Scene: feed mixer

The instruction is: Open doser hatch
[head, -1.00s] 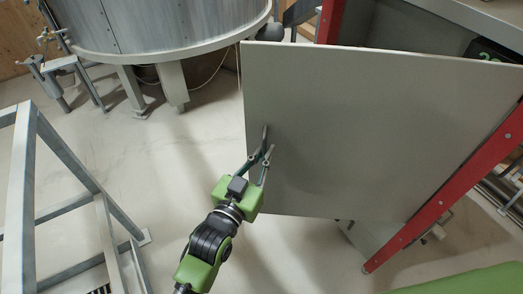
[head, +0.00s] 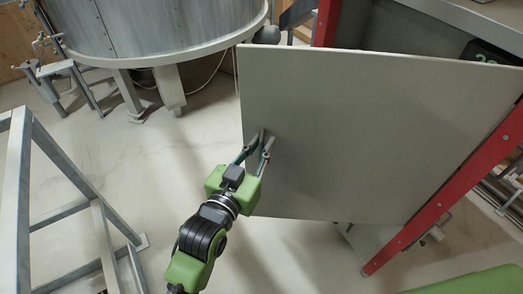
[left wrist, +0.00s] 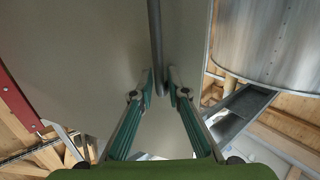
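The doser hatch (head: 350,120) is a large flat grey panel in the head view. It stands swung out from the red frame, with its free edge at the left. My left gripper (head: 267,137) is at the panel's left part. In the left wrist view, a thin dark bar handle (left wrist: 156,45) runs down between the fingertips of my left gripper (left wrist: 160,80). The fingers stand slightly apart on either side of the bar, with small gaps showing. The panel (left wrist: 85,60) fills the left and middle of that view. My right gripper is in neither view.
A red frame post (head: 450,190) runs along the panel's right side. A large round metal tank (head: 160,30) stands at the back left. A grey metal frame (head: 70,200) stands at the left. Bare floor (head: 130,180) lies between the frame and the panel.

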